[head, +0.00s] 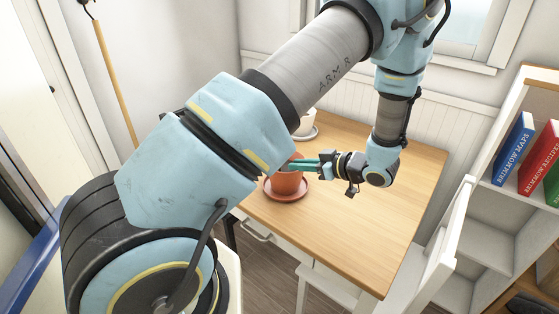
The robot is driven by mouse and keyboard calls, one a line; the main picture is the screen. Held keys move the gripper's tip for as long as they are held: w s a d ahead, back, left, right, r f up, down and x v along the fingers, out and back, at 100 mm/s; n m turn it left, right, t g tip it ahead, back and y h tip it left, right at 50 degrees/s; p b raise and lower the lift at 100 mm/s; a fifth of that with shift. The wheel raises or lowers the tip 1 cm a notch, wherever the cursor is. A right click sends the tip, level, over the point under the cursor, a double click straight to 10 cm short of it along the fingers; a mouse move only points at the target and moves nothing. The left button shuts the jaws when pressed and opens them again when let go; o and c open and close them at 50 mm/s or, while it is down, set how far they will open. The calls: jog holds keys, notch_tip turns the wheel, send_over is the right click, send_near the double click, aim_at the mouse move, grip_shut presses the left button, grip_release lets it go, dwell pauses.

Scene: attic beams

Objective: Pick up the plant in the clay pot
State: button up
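A terracotta-coloured clay pot (287,184) stands on a matching saucer (286,195) on the wooden table, near its left edge. My arm covers the pot's upper left, and no leaves of a plant show. My gripper (298,165) reaches in from the right, level with the top of the pot. Its teal fingers overlap the pot's rim in the head view. I cannot tell whether they touch the pot, or whether they are apart or shut, because their tips are partly hidden.
A white pot or cup on a saucer (308,135) stands farther back on the table (370,230), partly behind my arm. The table's right half is clear. A white chair (425,262) stands at the front right. A shelf with several books (513,148) is at the right.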

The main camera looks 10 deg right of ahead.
aim_at(286, 177)
jog(key=p+x, duration=0.2)
jog(key=x, duration=0.2)
jog(key=shift+a+f, duration=0.1)
jog(key=shift+w+a+f+p, duration=0.3)
jog(key=shift+w+f, duration=0.05)
grip_shut()
jog(key=shift+r, duration=0.1)
dwell(1.0)
